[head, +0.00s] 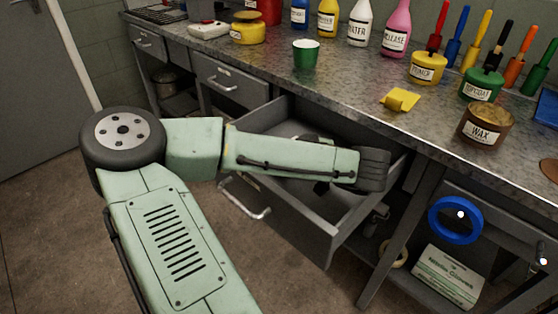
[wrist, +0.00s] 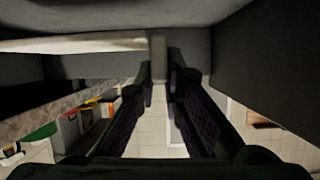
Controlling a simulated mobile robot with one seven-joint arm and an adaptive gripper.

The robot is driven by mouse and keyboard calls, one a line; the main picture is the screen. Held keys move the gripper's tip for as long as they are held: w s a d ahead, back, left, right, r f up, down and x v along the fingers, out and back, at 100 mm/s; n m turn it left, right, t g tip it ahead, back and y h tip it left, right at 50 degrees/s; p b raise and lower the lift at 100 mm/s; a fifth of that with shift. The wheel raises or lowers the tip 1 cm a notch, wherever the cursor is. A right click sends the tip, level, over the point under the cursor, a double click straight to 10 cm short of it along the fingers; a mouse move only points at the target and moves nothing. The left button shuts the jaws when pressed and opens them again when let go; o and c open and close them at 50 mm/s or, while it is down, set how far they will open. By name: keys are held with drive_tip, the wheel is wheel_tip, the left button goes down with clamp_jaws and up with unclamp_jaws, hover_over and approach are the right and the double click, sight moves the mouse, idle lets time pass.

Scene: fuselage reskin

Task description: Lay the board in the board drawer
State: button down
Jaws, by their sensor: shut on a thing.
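The open grey drawer (head: 335,228) under the bench has my arm reaching over and into it. My gripper is mostly hidden behind my forearm in the head view, with only dark parts showing inside the drawer. In the wrist view my gripper (wrist: 159,78) has its two dark fingers closing in on a narrow grey piece at the tips, which looks like the edge of the board (wrist: 158,52). Most of the board is hidden, and I cannot tell whether it touches the drawer floor. Grey walls stand close around the fingertips in the wrist view.
A closed drawer (head: 228,80) is to the left. The bench top (head: 345,95) above carries a green cup (head: 306,54), a yellow scraper (head: 399,99), a wax tin (head: 486,124), bottles and brush pots. A blue tape roll (head: 455,220) hangs at the right. Floor in front is clear.

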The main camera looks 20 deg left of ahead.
drive_tip(key=shift+f, duration=1.85)
drive_tip(key=shift+f, duration=0.2)
drive_tip(key=c, duration=1.7)
unclamp_jaws()
drive_tip(key=shift+r, duration=0.15)
drive_tip(key=shift+r+p, duration=0.2)
drive_tip(key=shift+p, duration=0.15)
drive_tip(key=shift+d+b, duration=0.3)
drive_tip(key=shift+d, duration=0.1)
drive_tip(key=shift+b+v, duration=0.75)
drive_tip(key=shift+v, duration=2.6)
